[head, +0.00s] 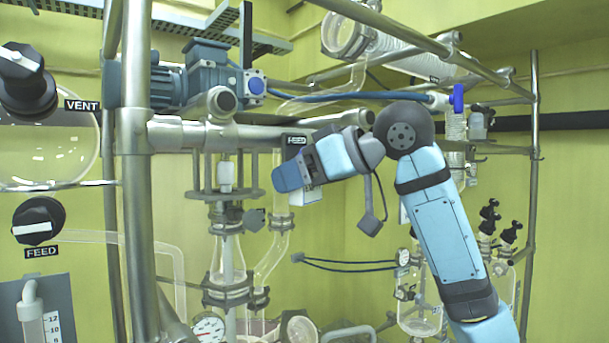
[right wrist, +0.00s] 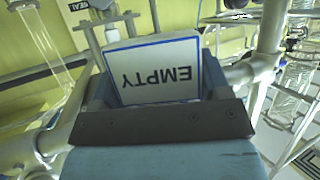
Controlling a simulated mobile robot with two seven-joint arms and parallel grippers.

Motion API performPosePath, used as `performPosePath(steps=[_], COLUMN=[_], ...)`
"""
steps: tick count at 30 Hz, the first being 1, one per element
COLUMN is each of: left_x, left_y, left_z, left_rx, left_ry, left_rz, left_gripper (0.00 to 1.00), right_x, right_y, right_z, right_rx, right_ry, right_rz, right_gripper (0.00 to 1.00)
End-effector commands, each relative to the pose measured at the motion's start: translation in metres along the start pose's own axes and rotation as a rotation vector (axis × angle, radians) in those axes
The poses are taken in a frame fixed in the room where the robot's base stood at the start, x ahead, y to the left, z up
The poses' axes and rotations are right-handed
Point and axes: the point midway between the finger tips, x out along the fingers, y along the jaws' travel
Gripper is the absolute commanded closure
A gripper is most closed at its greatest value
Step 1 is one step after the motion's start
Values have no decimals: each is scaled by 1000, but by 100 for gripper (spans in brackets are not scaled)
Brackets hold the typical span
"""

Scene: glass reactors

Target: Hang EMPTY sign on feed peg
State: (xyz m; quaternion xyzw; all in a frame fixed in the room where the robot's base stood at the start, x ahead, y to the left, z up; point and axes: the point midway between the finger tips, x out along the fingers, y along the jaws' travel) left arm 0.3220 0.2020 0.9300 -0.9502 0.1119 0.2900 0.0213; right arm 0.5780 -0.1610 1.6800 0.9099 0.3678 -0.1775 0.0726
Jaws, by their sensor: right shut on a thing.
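My right gripper (head: 292,178) is shut on the EMPTY sign. The sign is a white plate with a blue border and black letters. In the right wrist view the sign (right wrist: 160,70) sits between the fingers with its lettering upside down. In the head view only a white corner of the sign (head: 305,197) shows below the gripper. A small black plate that seems to read FEED (head: 296,140) is on the horizontal pipe just above the gripper. I cannot make out a peg there. My left gripper is not in view.
A steel pipe frame (head: 135,200) stands at the left, with a blue motor (head: 205,75) above. A black knob (head: 38,220) with another FEED label (head: 41,252) is at far left. Glass tubing (head: 228,260) hangs below the gripper. Glass vessels (head: 420,315) stand at lower right.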

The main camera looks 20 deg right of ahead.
Motion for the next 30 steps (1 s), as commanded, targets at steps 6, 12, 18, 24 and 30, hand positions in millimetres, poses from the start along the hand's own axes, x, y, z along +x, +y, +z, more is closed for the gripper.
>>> performPosePath(steps=[6, 12, 18, 24, 30], left_x=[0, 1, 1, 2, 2], left_y=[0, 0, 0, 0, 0], left_z=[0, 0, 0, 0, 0], left_rx=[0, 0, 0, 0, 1], left_ry=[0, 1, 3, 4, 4], left_rz=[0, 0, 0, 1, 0], left_gripper=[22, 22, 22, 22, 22], right_x=[5, 9, 13, 16, 19], right_y=[2, 2, 3, 3, 4], right_z=[3, 6, 9, 12, 14], right_rx=[4, 4, 4, 5, 5], right_ry=[-6, -10, -15, -16, -17], right_rz=[0, 0, -2, -2, -2], right_gripper=[54, 54, 54, 54, 54])
